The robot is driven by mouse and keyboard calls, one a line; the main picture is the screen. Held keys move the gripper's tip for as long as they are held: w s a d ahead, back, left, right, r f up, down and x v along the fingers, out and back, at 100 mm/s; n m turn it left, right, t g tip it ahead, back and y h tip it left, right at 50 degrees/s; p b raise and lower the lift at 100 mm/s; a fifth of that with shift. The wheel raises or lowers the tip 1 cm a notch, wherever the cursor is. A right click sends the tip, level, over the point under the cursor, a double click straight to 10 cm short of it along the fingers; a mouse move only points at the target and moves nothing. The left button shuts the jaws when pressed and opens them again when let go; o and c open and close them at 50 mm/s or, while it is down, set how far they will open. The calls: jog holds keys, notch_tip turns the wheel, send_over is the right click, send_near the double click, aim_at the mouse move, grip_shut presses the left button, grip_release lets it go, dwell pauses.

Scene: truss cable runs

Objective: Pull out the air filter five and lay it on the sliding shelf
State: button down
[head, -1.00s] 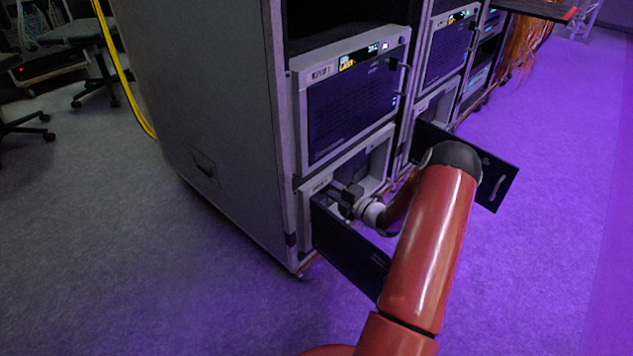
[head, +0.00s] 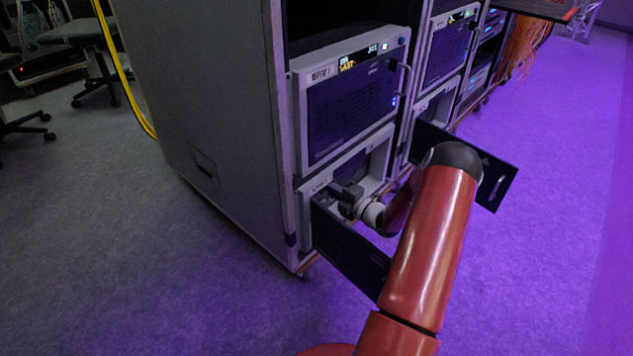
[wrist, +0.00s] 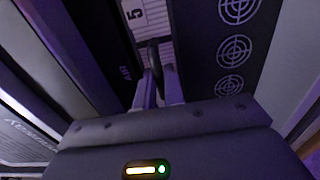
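In the wrist view, a white label with a "5" (wrist: 136,14) sits at the top, beside a dark panel lettered "AIR" (wrist: 124,73); I take this to be air filter five. A dark narrow tab (wrist: 152,55) runs down from the label. My gripper (wrist: 159,80) has its two fingers close together on either side of the tab and appears shut on it. In the head view my gripper (head: 345,194) is at the lower opening of the near rack, and the filter is hidden there. I cannot identify the sliding shelf for certain.
An open dark door (head: 348,248) stands out from the near rack (head: 225,130), beside my arm. Another open door (head: 498,188) stands behind my arm. A silver-framed unit (head: 350,100) with a handle is above the opening. Floor at the right is clear.

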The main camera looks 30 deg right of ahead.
jog(key=shift+s+d+r, duration=0.1)
jog(key=shift+s, duration=0.05)
jog(key=shift+s+d+p, duration=0.2)
jog(key=shift+s+p, duration=0.25)
jog(key=shift+s, duration=0.25)
jog(key=shift+s, duration=0.15)
dwell(0.3)
jog(key=p+v, duration=0.2)
jog(key=v, duration=0.3)
jog(key=shift+s+d+r, duration=0.15)
jog(key=shift+s+d, duration=0.05)
jog(key=shift+s, duration=0.15)
jog(key=shift+s, duration=0.15)
dwell(0.4)
